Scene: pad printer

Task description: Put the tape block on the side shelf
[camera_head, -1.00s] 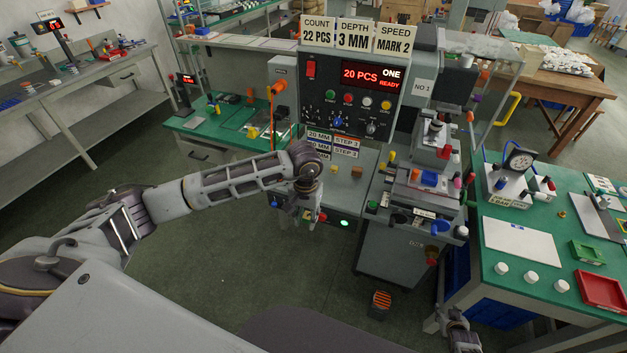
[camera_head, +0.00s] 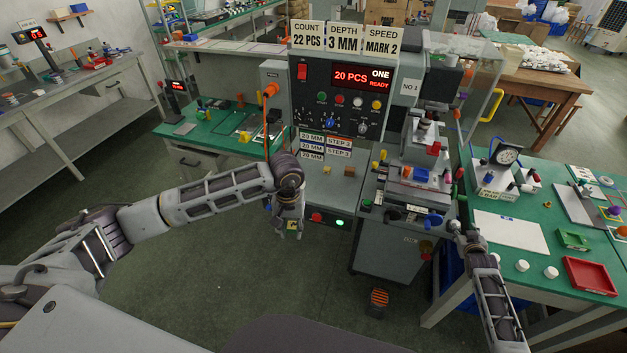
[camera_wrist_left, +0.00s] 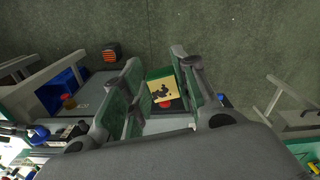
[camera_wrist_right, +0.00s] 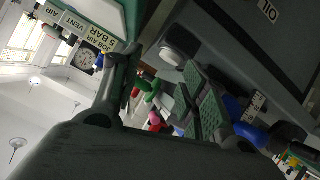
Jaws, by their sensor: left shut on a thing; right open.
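The tape block (camera_wrist_left: 162,90), pale yellow with dark patches, sits between the fingers of my left gripper (camera_wrist_left: 160,92) in the left wrist view. The gripper is shut on it. In the head view my left gripper (camera_head: 291,228) hangs in front of the printer's lower front, left of the green-lit button. The block is mostly hidden there. My right gripper (camera_head: 458,230) is beside the printer's right side, near the green table; its fingers are apart and empty in the right wrist view (camera_wrist_right: 165,100). I cannot tell which surface is the side shelf.
The pad printer (camera_head: 345,95) stands ahead, with a grey ledge (camera_head: 328,205) holding small blocks. A green bench (camera_head: 205,140) is at left. A green table (camera_head: 545,215) with a gauge, white sheet and red tray (camera_head: 590,275) is at right. An orange-striped pedal (camera_head: 378,298) is on the floor.

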